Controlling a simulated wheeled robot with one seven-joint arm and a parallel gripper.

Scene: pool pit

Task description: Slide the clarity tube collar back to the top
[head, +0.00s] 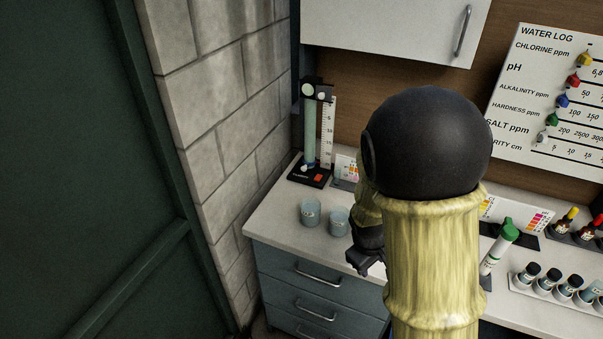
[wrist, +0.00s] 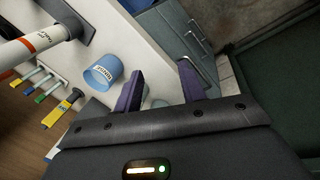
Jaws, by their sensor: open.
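The clarity tube (head: 310,135) stands upright at the back left of the counter, on a black base (head: 309,174) with a red patch, beside a white ruler scale (head: 327,130). A black fitting (head: 317,91) with pale round parts sits at its top. A small pale piece shows low on the tube; I cannot tell which part is the collar. My gripper (head: 366,262) is over the counter's front edge, right of and nearer than the tube, partly hidden by my arm. In the wrist view, my gripper (wrist: 160,82) has its two dark fingers apart, with nothing gripped.
Two blue-grey cups (head: 310,211) (head: 339,221) stand between the tube and my gripper; one labelled cup (wrist: 103,73) shows in the wrist view. A block wall (head: 225,90) stands close left of the tube. A cabinet (head: 395,30) hangs above. Bottles (head: 546,282) stand at right.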

